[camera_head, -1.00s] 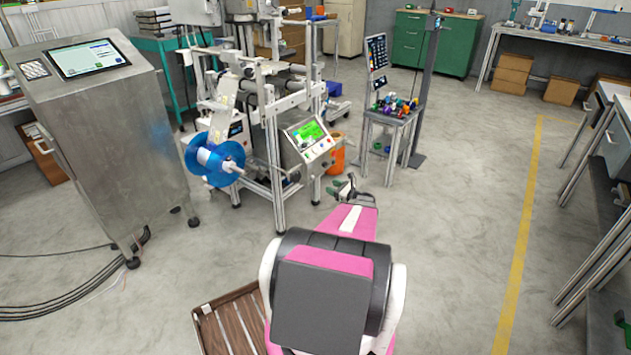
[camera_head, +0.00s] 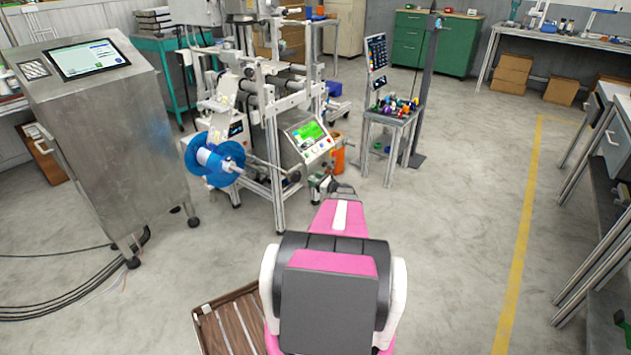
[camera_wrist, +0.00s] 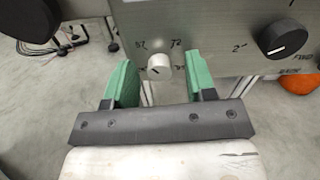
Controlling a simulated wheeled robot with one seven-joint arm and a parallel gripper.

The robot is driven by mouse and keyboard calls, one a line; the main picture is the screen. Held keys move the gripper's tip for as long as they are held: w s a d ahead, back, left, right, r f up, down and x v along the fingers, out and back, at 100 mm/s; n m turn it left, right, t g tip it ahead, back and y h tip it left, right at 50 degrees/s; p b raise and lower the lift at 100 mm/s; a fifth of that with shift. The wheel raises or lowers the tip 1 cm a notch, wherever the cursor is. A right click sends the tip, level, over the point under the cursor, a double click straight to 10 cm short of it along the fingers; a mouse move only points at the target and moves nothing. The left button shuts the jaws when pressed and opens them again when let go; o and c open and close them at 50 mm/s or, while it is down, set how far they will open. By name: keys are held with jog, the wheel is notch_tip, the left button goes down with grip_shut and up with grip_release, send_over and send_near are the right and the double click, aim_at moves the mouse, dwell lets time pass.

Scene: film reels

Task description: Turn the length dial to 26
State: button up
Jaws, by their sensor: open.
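A larger black knob (camera_wrist: 283,39) with a white line is on the panel to the right; I cannot tell from the labels which is the length dial. In the head view my gripper (camera_head: 329,185) is low at the machine's front right, below the control panel with the green screen (camera_head: 307,132).
The metal-framed machine (camera_head: 275,130) carries a blue reel (camera_head: 213,160) on its left. An orange bucket (camera_head: 338,157) stands behind my gripper. A small table (camera_head: 390,120) with colourful items is to the right. The floor between is clear.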

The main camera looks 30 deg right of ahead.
jog(key=c, duration=0.9)
jog(key=shift+c, duration=0.2)
jog(key=shift+n, duration=0.3)
jog(key=shift+s+f+n, duration=0.1)
jog(key=shift+n, duration=7.5)
